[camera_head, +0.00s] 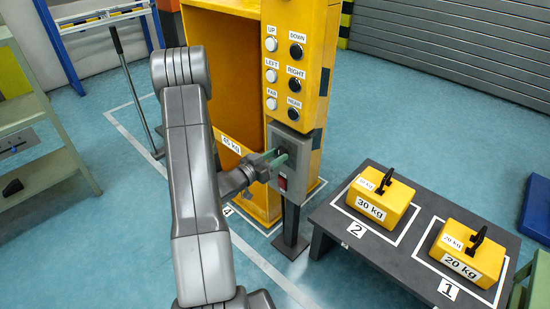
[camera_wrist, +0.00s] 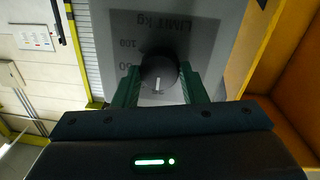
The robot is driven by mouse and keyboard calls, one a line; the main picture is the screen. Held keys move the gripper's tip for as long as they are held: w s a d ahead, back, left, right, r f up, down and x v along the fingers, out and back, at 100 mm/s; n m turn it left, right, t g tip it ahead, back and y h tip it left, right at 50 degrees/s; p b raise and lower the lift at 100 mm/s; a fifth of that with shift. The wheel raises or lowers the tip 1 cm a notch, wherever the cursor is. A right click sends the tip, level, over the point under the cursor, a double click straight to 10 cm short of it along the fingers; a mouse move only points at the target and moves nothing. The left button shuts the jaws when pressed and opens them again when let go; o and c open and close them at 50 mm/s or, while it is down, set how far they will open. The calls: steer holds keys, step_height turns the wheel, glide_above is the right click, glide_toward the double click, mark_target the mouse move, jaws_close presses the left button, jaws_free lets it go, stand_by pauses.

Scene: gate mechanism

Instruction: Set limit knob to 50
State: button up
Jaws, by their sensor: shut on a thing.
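The limit knob (camera_wrist: 158,70) is a dark round knob with a white pointer line, on a grey panel (camera_wrist: 205,45) marked "LIMIT kg". In the wrist view the lettering is upside down, and the pointer line points towards the bottom of the picture. Scale numbers show left of the knob; the upper looks like 100, the others are partly hidden or blurred. My gripper (camera_wrist: 160,88) has its green fingers on either side of the knob and is shut on it. In the head view my gripper (camera_head: 275,158) reaches the grey control box (camera_head: 298,177); the knob is mostly hidden there.
A red switch (camera_head: 282,182) sits below the knob. The yellow gate post (camera_head: 302,20) above carries several labelled buttons. A dark bench (camera_head: 385,258) at right holds yellow 30 kg (camera_head: 381,197) and 20 kg (camera_head: 467,252) weights. The floor behind the bench is clear.

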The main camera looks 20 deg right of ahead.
steer(key=shift+f, duration=0.15)
steer(key=m+b, duration=0.7)
steer(key=b, duration=0.1)
steer(key=m+y+b, duration=0.1)
steer(key=m+b, duration=0.6)
steer(key=b, duration=0.1)
steer(key=shift+s+m+t+b, duration=0.15)
steer(key=shift+m+t+b, duration=0.15)
steer(key=shift+r, duration=0.2)
steer(key=o, duration=1)
